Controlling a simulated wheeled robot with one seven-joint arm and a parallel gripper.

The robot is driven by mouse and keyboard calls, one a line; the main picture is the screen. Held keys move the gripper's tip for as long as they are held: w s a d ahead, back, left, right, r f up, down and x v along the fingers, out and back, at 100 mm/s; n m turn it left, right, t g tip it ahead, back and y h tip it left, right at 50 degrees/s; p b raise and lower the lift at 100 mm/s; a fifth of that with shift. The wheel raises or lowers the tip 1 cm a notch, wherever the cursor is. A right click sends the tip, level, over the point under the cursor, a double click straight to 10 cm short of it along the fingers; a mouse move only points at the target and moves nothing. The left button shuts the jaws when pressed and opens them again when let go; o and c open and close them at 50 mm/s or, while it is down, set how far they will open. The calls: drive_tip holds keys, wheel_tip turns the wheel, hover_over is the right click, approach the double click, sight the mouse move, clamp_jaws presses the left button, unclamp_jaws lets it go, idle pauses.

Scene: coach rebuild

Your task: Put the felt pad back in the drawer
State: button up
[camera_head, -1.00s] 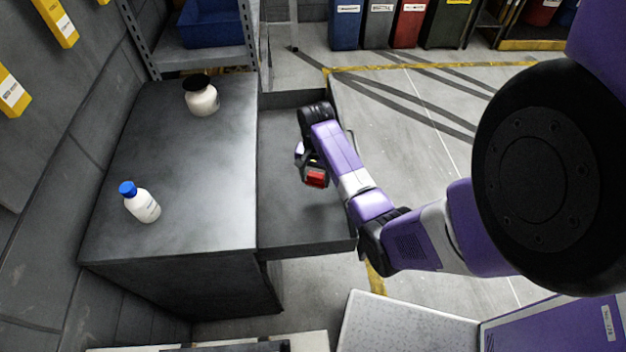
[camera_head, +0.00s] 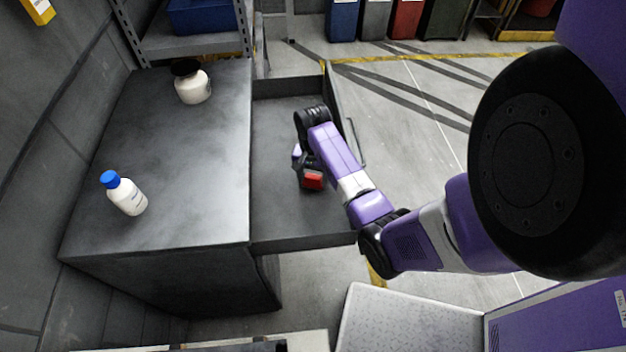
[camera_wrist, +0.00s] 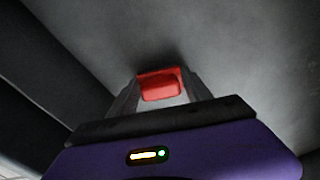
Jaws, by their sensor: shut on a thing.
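The felt pad is a small red block (camera_head: 313,181). My gripper (camera_head: 311,178) is shut on it, over the open drawer (camera_head: 290,222) on the right of the dark cabinet. In the wrist view the red pad (camera_wrist: 160,84) sits between my two fingertips (camera_wrist: 160,92), close above a dark grey surface. A dark shadow lies just beyond the pad. I cannot tell whether the pad touches the drawer floor. The drawer looks empty around the gripper, though my arm hides part of it.
The cabinet top (camera_head: 170,150) carries a white bottle with a blue cap (camera_head: 126,196) and a white jar with a dark lid (camera_head: 193,86). The drawer's front wall and handle (camera_head: 355,146) stand beside my arm. Shelving (camera_head: 190,45) is behind.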

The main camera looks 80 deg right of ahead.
sight(313, 176)
drive_tip(key=shift+f, duration=0.15)
drive_tip(key=o, duration=1.3)
wheel_tip(313, 176, up, 12)
drive_tip(key=shift+r, duration=0.2)
drive_tip(key=shift+w+d, duration=0.1)
